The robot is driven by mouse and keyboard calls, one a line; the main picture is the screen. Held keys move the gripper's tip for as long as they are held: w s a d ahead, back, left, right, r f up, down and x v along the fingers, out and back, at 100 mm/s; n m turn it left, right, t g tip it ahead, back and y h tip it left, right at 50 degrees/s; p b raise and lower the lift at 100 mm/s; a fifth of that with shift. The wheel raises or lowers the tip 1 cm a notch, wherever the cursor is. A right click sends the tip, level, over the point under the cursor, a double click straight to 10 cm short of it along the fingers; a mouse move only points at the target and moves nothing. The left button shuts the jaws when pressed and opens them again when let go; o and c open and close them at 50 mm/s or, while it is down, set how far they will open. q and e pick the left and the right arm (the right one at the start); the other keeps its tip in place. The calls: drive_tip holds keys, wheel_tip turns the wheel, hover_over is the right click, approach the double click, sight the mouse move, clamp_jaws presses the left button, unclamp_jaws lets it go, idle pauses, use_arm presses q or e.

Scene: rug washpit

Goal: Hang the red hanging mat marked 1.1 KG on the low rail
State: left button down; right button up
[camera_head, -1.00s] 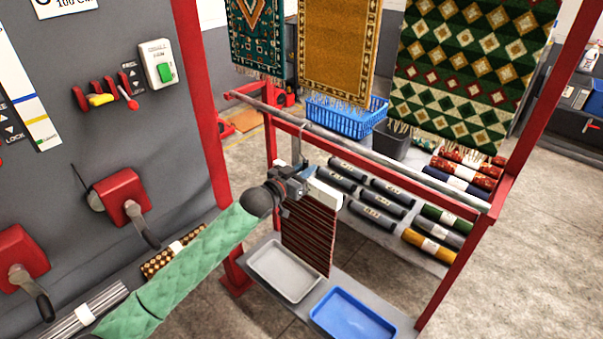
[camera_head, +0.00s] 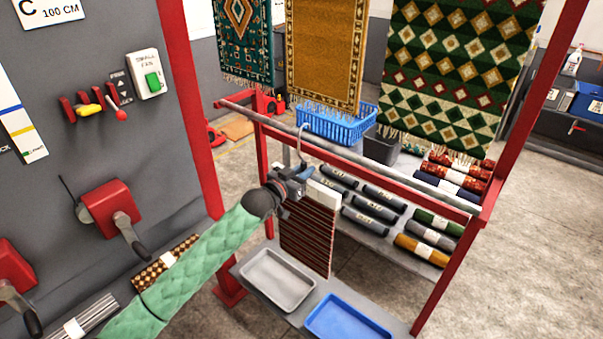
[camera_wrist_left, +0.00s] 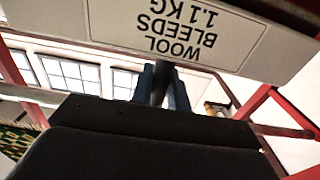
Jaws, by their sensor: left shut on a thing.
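The red striped mat (camera_head: 308,238) hangs below my left gripper (camera_head: 290,188) under a white header (camera_head: 323,194). In the left wrist view, the header (camera_wrist_left: 180,30) reads "WOOL BLEEDS 1.1 KG" upside down. The left gripper's fingers (camera_wrist_left: 164,88) are shut on the dark stem of the mat's hanger there. The hanger's hook (camera_head: 303,140) sticks up above the gripper. Its top shows against the low grey rail (camera_head: 385,168) and slightly above it; I cannot tell whether it is around the rail or in front of it. My right gripper is not in view.
A grey tray (camera_head: 277,299) and a blue tray (camera_head: 347,330) lie below. Rolled mats (camera_head: 372,218) fill the shelf behind. A red post (camera_head: 190,110) and a grey panel with red handles (camera_head: 110,208) stand left. Three patterned rugs hang behind.

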use_arm(q)
drive_tip(key=shift+w+d, duration=0.3)
drive_tip(key=shift+w, duration=0.1)
drive_tip(key=shift+x, duration=1.05)
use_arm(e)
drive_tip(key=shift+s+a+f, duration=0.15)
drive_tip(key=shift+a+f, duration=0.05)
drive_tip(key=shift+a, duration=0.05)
use_arm(q)
drive_tip(key=shift+r, duration=0.1)
